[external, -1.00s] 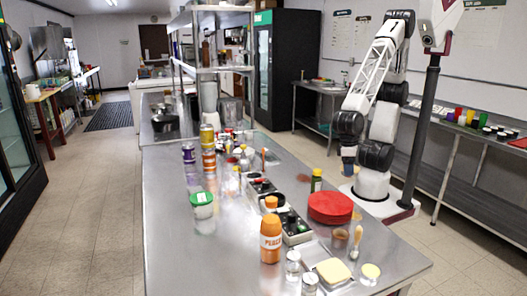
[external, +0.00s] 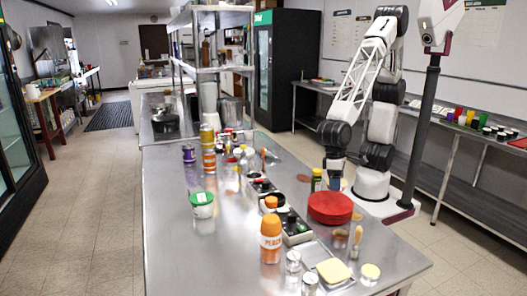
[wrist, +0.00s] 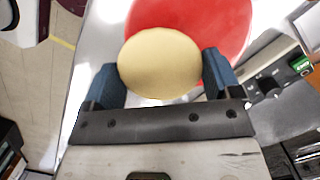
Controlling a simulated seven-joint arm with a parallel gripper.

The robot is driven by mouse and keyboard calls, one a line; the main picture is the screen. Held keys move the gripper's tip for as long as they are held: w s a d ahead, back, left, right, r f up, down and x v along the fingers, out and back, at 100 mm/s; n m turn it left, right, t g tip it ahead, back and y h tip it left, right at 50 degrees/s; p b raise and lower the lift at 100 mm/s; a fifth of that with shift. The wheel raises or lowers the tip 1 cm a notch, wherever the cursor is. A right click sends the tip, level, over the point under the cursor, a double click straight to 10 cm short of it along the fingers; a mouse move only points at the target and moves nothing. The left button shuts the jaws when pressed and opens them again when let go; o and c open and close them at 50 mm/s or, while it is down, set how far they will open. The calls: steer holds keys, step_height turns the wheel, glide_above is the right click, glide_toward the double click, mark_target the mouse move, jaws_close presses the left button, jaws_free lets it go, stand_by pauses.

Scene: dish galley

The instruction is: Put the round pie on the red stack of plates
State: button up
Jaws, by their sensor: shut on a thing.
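The round pie (wrist: 160,62) is a pale tan disc in the wrist view. My gripper (wrist: 161,85) is shut on it, with one blue finger on each side. The red stack of plates (external: 330,208) stands on the steel table near its right edge. In the wrist view the red stack (wrist: 222,18) shows beyond the pie and partly behind it. In the external view my gripper (external: 336,182) is just behind the stack, near the table's edge. The pie is hard to make out there, and its height over the table cannot be told.
A green-capped bottle (external: 316,180) stands close to the left of my gripper. An orange bottle (external: 270,238), a brush (external: 357,238) and a yellow block (external: 333,271) stand nearer the front.

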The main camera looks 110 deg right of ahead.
mark_target(330, 202)
steer(key=shift+w+a+f, duration=0.1)
steer(key=shift+w+a, duration=0.3)
steer(key=shift+w, duration=0.4)
steer(key=shift+w+a+f, duration=0.1)
steer(key=shift+w+a, duration=0.3)
steer(key=shift+w, duration=0.35)
steer(key=shift+f, duration=1.75)
steer(key=shift+f, duration=0.1)
steer(key=o, duration=0.8)
steer(key=r, duration=0.4)
steer(key=w+d+r, duration=0.1)
steer(key=r, duration=0.7)
steer(key=shift+w+d, duration=0.15)
